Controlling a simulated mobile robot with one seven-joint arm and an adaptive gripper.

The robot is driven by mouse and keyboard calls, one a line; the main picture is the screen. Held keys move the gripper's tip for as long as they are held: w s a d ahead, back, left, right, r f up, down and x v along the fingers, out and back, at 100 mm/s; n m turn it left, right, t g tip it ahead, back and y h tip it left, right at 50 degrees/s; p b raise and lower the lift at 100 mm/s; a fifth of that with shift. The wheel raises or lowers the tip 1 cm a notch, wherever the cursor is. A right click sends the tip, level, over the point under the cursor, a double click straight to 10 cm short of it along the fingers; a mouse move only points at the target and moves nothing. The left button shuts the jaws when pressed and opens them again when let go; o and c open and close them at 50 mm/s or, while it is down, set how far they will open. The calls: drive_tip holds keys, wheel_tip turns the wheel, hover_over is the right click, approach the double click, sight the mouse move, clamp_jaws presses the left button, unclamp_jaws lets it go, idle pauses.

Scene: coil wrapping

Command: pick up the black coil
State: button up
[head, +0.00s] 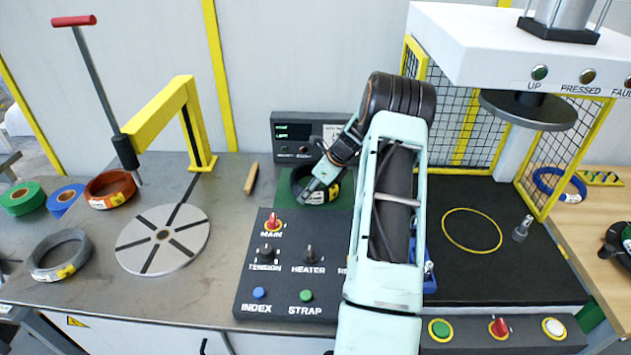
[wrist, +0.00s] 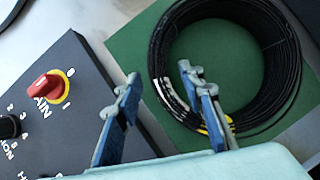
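The black coil (wrist: 283,75) lies on a green mat (wrist: 122,48) in the wrist view, with a white and a yellow label on its near side. In the head view the black coil (head: 297,181) is partly hidden by my arm and gripper. My gripper (wrist: 155,100) is open in the wrist view. Whether the fingers touch the coil cannot be told. My gripper (head: 318,183) also shows in the head view at the coil.
The dark control box (head: 290,262) with knobs stands close in front of the coil. A display unit (head: 305,135) stands behind it. A press (head: 530,60) with a mesh guard is at right. Grey, orange, blue and green coils and a slotted disc (head: 140,243) are at left.

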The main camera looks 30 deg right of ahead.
drive_tip(key=shift+w+a+f, duration=0.1)
drive_tip(key=shift+w+f, duration=0.05)
drive_tip(key=shift+f, duration=0.2)
drive_tip(key=shift+c, duration=0.2)
clamp_jaws()
drive_tip(key=shift+w+r, duration=0.15)
drive_tip(key=shift+r, duration=0.05)
